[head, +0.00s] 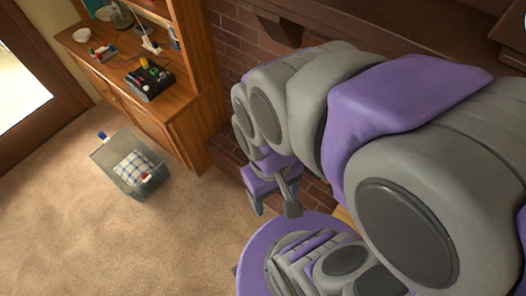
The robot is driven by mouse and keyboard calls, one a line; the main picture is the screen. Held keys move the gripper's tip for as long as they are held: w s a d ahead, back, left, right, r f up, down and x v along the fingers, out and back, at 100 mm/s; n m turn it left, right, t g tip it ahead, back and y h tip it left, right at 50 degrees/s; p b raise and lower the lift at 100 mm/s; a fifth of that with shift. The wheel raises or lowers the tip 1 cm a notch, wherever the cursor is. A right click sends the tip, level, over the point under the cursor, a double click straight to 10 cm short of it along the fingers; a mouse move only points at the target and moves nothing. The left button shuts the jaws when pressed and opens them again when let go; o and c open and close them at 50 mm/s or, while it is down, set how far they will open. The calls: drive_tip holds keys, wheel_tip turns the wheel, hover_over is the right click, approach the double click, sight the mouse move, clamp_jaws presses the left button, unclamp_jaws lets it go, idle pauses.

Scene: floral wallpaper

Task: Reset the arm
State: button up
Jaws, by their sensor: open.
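My arm, grey and purple, fills the right side of the head view, folded above my own body. My gripper (275,207) hangs from its end near the middle of the view, pointing down. Its two fingers are apart, and I see nothing between them. It is just beyond my purple-rimmed body and well to the right of the cabinet and bin.
A wooden cabinet (150,110) at upper left holds a black device with coloured parts (150,80), a bowl (82,35) and small items. A clear bin (112,160) with a checked cloth stands on open carpet (60,240). A brick wall (235,50) is behind the arm.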

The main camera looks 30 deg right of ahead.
wheel_tip(320, 180, down, 14)
drive_tip(key=b, duration=1.3)
drive_tip(key=shift+r, duration=0.2)
drive_tip(key=shift+a, duration=0.1)
drive_tip(key=shift+c, duration=0.4)
